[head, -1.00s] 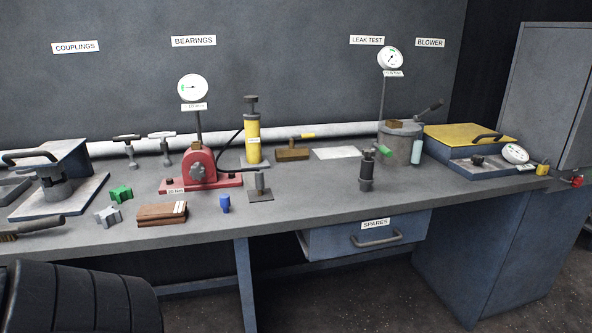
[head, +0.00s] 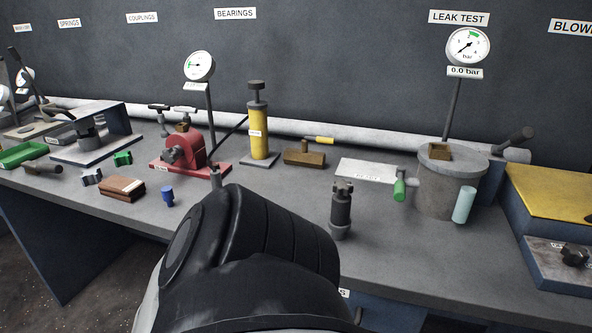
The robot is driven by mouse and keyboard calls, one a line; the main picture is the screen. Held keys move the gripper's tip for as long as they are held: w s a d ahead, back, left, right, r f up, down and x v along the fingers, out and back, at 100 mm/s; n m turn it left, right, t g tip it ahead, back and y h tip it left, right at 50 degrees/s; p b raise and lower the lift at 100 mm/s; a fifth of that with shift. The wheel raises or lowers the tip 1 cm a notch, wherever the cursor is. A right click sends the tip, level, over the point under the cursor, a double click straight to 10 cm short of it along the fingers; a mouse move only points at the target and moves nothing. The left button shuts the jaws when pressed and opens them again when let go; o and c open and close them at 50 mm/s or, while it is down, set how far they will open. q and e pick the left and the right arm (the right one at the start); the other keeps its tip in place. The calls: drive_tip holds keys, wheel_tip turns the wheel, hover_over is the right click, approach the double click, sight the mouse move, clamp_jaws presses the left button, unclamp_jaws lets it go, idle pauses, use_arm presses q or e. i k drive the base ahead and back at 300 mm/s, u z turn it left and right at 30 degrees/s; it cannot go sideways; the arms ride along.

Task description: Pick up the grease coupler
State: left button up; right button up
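A yellow grease pump (head: 258,133) with a dark top stands upright on the bench. A thin black hose (head: 233,129) slopes down from it to the left, toward the red press. Neither gripper's fingers show in the head view. The large black arm link fills the lower middle of the view.
A red press (head: 188,148) with a gauge stands left of the pump. A blue cylinder (head: 167,196), a brown block (head: 122,188) and a dark valve-like part (head: 341,211) stand nearer the front. A grey leak-test pot (head: 436,190) is at right. Bench room between them is narrow.

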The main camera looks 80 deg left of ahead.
sight(216, 176)
drive_tip(key=u, duration=2.4)
